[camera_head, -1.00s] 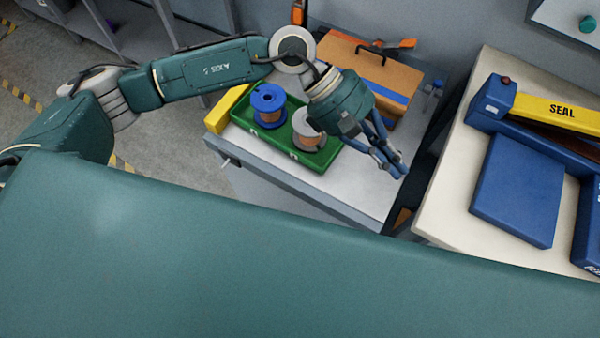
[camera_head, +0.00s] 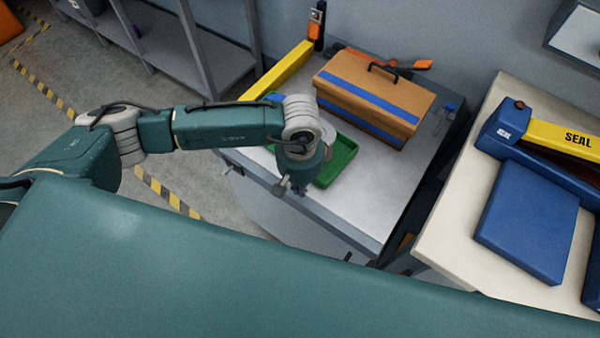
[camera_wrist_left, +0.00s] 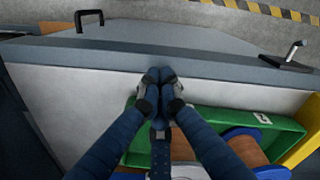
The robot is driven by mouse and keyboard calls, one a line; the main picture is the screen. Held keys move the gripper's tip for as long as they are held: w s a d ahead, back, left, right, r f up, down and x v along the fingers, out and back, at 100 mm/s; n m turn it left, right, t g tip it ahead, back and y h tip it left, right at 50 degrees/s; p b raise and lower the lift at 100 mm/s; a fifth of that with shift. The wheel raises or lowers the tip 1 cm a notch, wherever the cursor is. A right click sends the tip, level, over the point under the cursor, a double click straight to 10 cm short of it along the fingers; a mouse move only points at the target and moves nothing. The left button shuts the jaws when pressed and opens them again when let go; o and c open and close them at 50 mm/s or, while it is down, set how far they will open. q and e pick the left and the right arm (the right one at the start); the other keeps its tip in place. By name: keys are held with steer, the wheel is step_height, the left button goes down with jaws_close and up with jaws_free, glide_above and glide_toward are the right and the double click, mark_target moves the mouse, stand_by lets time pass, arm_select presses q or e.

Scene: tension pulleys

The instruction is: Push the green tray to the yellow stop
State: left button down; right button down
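The green tray (camera_head: 342,163) lies on the grey table, partly hidden behind my left arm in the head view. The tray also shows in the left wrist view (camera_wrist_left: 207,120). It carries a blue-flanged spool of copper wire (camera_wrist_left: 250,150) and a grey-flanged spool (camera_head: 328,133). The yellow stop (camera_head: 278,75) is a bar along the table's left side; its end shows beside the tray in the left wrist view (camera_wrist_left: 303,145), with no clear gap visible. My left gripper (camera_wrist_left: 158,76) points down, fingertips together and empty, at the tray's near edge. My right gripper is out of view.
A brown toolbox (camera_head: 372,95) with blue stripes stands behind the tray. A cream table (camera_head: 455,215) with a blue sealing machine is at the right. The table's front right surface (camera_head: 365,200) is clear. A dark handle (camera_wrist_left: 90,18) sticks out at the near edge.

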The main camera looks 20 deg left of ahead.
arm_select(q)
steer(key=w, duration=0.1)
steer(key=w+a+p, duration=0.1)
steer(key=w, duration=0.1)
steer(key=shift+w+f, duration=0.1)
steer(key=shift+w, duration=0.3)
steer(key=shift+a, duration=0.1)
steer(key=shift+w+f+b, duration=0.2)
steer(key=shift+w+b, duration=0.05)
steer(key=shift+b, duration=0.15)
steer(key=shift+w+a+b, duration=0.25)
steer(key=shift+w+b, duration=0.4)
steer(key=shift+b, duration=0.35)
steer(key=shift+w+r, duration=0.1)
steer(key=shift+w, duration=0.05)
steer(key=shift+r, duration=0.1)
